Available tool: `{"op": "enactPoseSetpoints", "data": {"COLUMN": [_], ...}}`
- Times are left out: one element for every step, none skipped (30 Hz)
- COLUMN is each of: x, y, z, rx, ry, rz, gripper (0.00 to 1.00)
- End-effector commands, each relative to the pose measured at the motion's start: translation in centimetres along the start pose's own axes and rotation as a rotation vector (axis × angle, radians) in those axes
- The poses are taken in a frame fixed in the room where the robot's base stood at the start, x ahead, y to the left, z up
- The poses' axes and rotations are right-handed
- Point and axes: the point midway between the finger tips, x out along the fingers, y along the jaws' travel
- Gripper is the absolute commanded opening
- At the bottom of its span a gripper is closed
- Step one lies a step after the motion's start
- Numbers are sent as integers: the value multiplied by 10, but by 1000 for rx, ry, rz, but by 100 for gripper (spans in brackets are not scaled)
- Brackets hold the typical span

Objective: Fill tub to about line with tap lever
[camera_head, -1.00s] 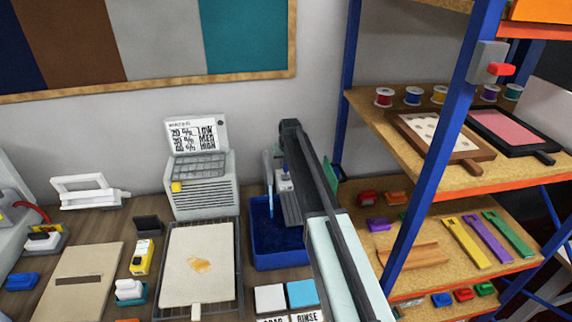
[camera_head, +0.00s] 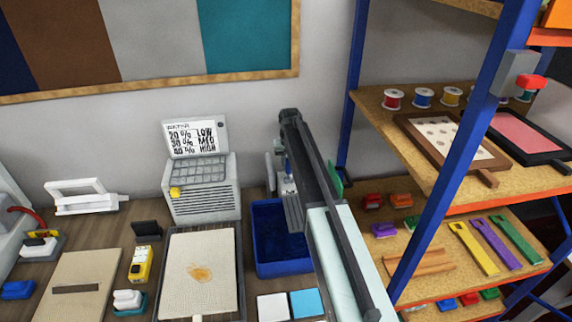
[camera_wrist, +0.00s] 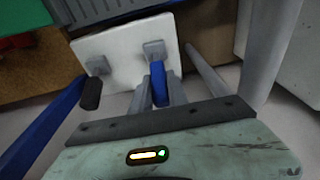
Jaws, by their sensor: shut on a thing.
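The blue tub (camera_head: 284,264) stands on the bench below the wall, left of my arm. Its inside is dark blue; I cannot read the water level or see a line. The grey tap (camera_head: 269,172) rises behind the tub, partly hidden by my arm. In the wrist view, the blue tap lever (camera_wrist: 161,86) stands in front of a white plate (camera_wrist: 118,50) with grey brackets. My gripper (camera_wrist: 157,91) is shut on the lever. In the head view, my gripper (camera_head: 289,189) is mostly hidden by my own arm.
A tray with a stained beige piece (camera_head: 200,273) lies left of the tub, and white and blue tiles (camera_head: 288,305) lie in front. A grey device with a chart (camera_head: 200,180) stands behind. A blue-posted shelf (camera_head: 436,160) closes in on the right.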

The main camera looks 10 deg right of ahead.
Motion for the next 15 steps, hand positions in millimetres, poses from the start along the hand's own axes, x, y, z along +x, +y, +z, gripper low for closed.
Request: {"op": "enactPoseSetpoints", "data": {"x": [0,0,0,0,0,0,0,0,0,0,0,-1,-2,-3,-6], "y": [0,0,-1,-1,-1,-2,-2,-2,-2,-3,-3,-3,-3,-3,-2], "z": [0,0,0,0,0,0,0,-1,-1,-1,-1,-1,-1,-1,-1], "rx": [1,1,0,0,-1,-1,-2,-2,-2,-3,-3,-3,-3,-3,-3], "ry": [0,1,1,1,1,1,1,2,2,2,2,2,2,2,2], "rz": [0,0,0,1,1,1,1,1,1,1,1,1,1,1,1], "gripper": [25,34,42,42,42,42,42,42,42,42,42,42,42,42,42]}}
